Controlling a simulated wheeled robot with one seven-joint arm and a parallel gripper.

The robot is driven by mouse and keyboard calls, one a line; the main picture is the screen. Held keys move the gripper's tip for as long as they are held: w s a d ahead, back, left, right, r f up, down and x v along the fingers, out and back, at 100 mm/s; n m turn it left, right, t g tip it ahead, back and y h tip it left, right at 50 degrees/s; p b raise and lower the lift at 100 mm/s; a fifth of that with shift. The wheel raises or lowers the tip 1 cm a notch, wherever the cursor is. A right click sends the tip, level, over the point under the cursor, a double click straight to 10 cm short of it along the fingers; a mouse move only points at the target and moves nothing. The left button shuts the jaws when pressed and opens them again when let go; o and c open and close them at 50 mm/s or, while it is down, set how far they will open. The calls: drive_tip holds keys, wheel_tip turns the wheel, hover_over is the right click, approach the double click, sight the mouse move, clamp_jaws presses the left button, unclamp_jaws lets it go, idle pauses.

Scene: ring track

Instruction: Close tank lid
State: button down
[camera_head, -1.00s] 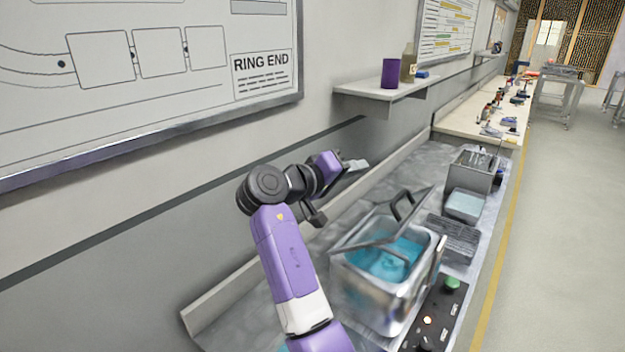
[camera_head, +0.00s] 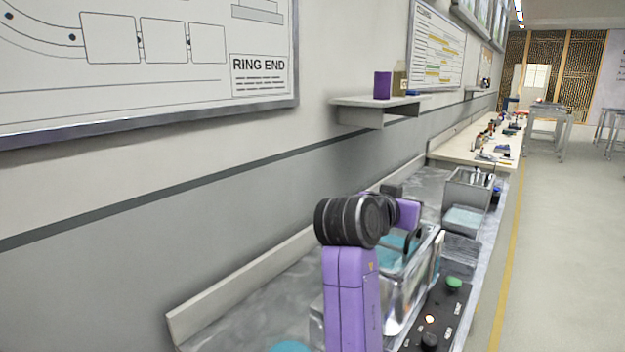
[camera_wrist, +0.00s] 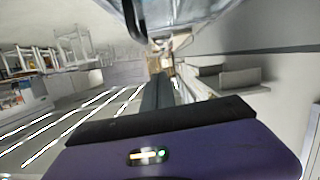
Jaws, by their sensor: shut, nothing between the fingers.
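The steel tank (camera_head: 408,297) stands on the bench, with teal liquid (camera_head: 394,256) showing inside it. My arm stands in front of its left part. The lid is largely hidden behind my wrist; a dark handle bar (camera_head: 414,241) shows just right of it, above the tank. I cannot tell the lid's exact angle. In the wrist view a dark bar (camera_wrist: 134,20) and a shiny metal surface show at the top, close to my gripper. My gripper (camera_wrist: 158,92) has its dark fingers together and empty; in the head view its fingers are hidden behind my arm.
A control panel with a green button (camera_head: 454,283) sits right of the tank. A smaller steel container (camera_head: 468,190) stands farther along the bench. The floor to the right is clear.

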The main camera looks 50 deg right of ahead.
sight(412, 249)
drive_tip(key=shift+s+f+m+t+b, duration=0.2)
drive_tip(key=shift+s+f+m+b, duration=0.25)
drive_tip(key=shift+f+b, duration=0.3)
drive_tip(key=shift+s+f+m+t+b, duration=0.2)
drive_tip(key=shift+s+f+m+b, duration=0.15)
drive_tip(key=shift+f+b, duration=0.4)
drive_tip(key=shift+s+f+m+t+b, duration=0.2)
drive_tip(key=shift+s+f+m+b, duration=0.25)
drive_tip(key=shift+f+b, duration=0.3)
drive_tip(key=shift+w+f, duration=0.1)
drive_tip(key=shift+f, duration=0.05)
drive_tip(key=shift+d, duration=0.1)
drive_tip(key=s+a+r+p, duration=0.1)
drive_tip(key=a+r+p, duration=0.2)
drive_tip(key=a+r, duration=0.3)
drive_tip(key=v, duration=0.4)
drive_tip(key=shift+s, duration=0.15)
drive_tip(key=shift+f, duration=0.1)
